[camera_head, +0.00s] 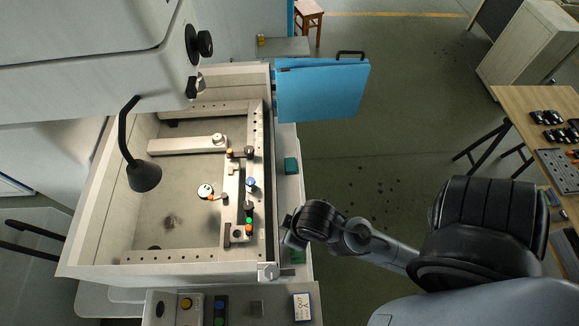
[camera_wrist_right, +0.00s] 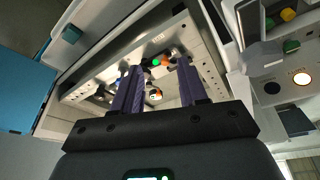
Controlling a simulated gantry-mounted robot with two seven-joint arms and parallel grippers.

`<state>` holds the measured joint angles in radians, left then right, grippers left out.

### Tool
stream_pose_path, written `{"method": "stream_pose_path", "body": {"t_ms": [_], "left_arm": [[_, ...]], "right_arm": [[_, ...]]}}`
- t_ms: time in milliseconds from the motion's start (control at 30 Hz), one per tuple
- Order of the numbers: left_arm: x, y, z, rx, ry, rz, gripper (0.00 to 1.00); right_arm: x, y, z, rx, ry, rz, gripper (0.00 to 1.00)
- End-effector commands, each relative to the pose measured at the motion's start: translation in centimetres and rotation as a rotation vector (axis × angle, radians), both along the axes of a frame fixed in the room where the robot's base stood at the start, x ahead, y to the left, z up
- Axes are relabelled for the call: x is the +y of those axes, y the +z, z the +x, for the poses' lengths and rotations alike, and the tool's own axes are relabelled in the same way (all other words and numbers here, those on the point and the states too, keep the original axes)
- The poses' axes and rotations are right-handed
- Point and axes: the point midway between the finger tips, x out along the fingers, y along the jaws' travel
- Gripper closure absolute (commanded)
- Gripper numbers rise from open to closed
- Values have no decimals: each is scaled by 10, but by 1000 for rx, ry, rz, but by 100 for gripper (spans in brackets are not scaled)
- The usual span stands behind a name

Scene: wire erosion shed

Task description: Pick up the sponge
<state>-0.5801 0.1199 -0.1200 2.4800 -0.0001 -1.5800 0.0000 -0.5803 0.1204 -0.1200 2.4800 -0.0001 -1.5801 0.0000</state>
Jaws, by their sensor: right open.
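A teal block (camera_head: 291,165), which may be the sponge, lies on the pale ledge along the right side of the machine tank. It also shows at the upper left of the right wrist view (camera_wrist_right: 72,33). A second green patch (camera_head: 297,256) shows on the ledge beneath my right arm, mostly hidden; I cannot tell what it is. My right gripper (camera_head: 286,236) is over the ledge beside the tank's right wall, below the teal block in the picture and apart from it. In the right wrist view its two dark fingers (camera_wrist_right: 160,80) are apart with nothing held between them. My left gripper is not in view.
The open tank (camera_head: 185,225) holds a fixture rail (camera_head: 232,195) with several small coloured parts. A lamp (camera_head: 145,175) hangs over it. A blue door (camera_head: 322,92) stands open behind the ledge. A button panel (camera_head: 235,306) lies in front.

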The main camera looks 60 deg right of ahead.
Motion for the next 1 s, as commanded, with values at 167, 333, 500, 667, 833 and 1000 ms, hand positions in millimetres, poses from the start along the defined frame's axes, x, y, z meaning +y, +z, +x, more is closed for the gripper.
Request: {"method": "stream_pose_path", "body": {"t_ms": [167, 333, 500, 667, 833, 1000], "left_arm": [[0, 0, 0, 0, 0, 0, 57], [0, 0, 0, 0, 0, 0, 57], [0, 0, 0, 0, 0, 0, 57], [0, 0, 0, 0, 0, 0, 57], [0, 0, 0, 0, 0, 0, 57], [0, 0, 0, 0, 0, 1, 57]], "right_arm": [[0, 0, 0, 0, 0, 0, 57], [0, 0, 0, 0, 0, 0, 57], [0, 0, 0, 0, 0, 0, 33], [0, 0, 0, 0, 0, 0, 8], [0, 0, 0, 0, 0, 0, 8], [0, 1, 1, -4, -3, 2, 8]]}}
